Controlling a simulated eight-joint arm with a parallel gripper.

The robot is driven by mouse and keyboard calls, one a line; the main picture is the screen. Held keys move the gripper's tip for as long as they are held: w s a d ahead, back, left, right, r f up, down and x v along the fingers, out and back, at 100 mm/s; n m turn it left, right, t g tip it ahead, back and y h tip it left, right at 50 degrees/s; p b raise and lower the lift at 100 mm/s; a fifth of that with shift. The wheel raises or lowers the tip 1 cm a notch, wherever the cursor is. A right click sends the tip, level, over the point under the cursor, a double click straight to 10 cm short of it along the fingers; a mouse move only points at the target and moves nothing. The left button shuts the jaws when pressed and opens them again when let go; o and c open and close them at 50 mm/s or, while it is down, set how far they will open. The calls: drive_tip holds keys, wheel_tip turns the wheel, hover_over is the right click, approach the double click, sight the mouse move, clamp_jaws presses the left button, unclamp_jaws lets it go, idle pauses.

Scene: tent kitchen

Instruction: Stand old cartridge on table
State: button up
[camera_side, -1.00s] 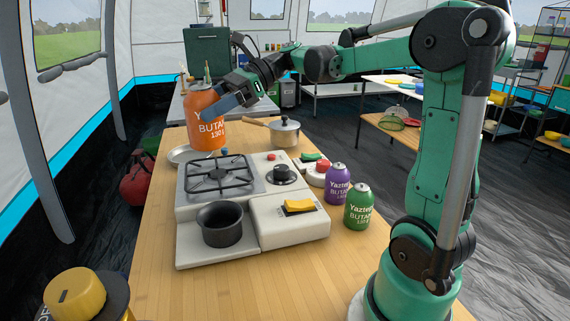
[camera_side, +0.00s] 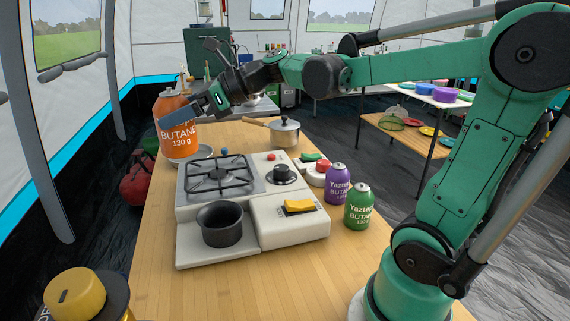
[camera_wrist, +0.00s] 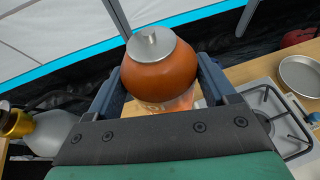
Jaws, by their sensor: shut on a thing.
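An orange butane cartridge (camera_side: 178,136) is held upright in my gripper (camera_side: 188,114) at the far left end of the wooden table (camera_side: 158,221). In the wrist view the orange cartridge (camera_wrist: 158,72) sits between the two blue fingers of my gripper (camera_wrist: 160,85), which are shut on its sides. The cartridge's base is near the table's left edge in the side view; I cannot tell whether it touches the table.
A camp stove (camera_side: 218,178) with a black pot (camera_side: 220,223) stands just right of the cartridge. A metal dish (camera_side: 203,152) lies behind the stove. Purple (camera_side: 337,183) and green (camera_side: 359,206) cartridges stand at right.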

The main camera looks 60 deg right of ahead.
drive_tip(key=s+d+n+g+y, duration=0.1)
drive_tip(key=d+n+g+y, duration=0.1)
drive_tip(key=s+d+r+n+g+y, duration=0.1)
drive_tip(key=s+d+n+g+y, duration=0.1)
drive_tip(key=n, duration=0.1)
drive_tip(key=shift+f, duration=0.1)
wheel_tip(320, 180, down, 20)
drive_tip(key=shift+r, duration=0.2)
idle(0.6)
drive_tip(key=shift+f, duration=0.1)
drive_tip(key=o, duration=1.4)
drive_tip(key=shift+c, duration=0.2)
drive_tip(key=shift+v, duration=2.75)
